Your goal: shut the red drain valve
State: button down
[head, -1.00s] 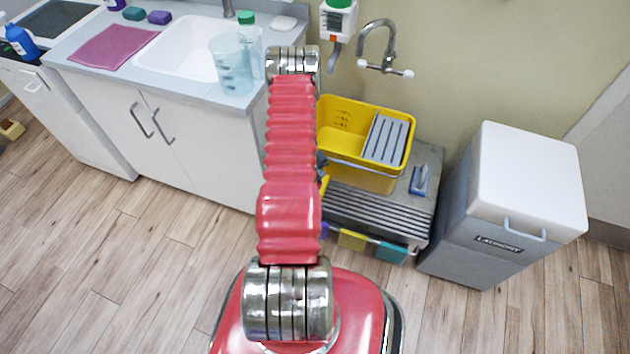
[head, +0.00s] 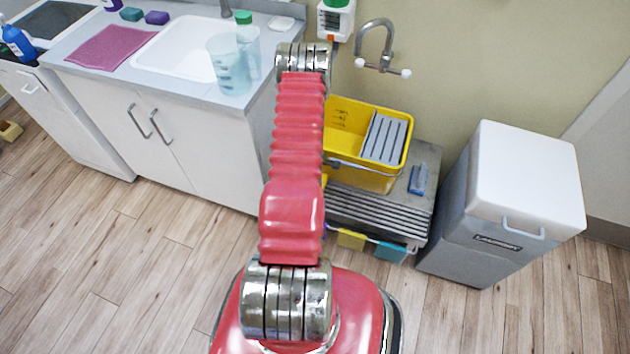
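I cannot make out a red drain valve in the head view. A yellow mop bucket (head: 343,168) with a grey slatted wringer (head: 384,137) stands on a grey slatted stand (head: 359,212) by the wall. My red arm covers the bucket's left side, so anything there is hidden. My gripper is not visible; the arm rises to a metal joint above and left of the bucket, and what lies beyond that joint is out of sight.
A wall tap (head: 374,46) and a dispenser (head: 335,18) are above the bucket. A grey laundry bin (head: 488,235) with a white lid stands right. The wooden floor (head: 120,260) in front is clear.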

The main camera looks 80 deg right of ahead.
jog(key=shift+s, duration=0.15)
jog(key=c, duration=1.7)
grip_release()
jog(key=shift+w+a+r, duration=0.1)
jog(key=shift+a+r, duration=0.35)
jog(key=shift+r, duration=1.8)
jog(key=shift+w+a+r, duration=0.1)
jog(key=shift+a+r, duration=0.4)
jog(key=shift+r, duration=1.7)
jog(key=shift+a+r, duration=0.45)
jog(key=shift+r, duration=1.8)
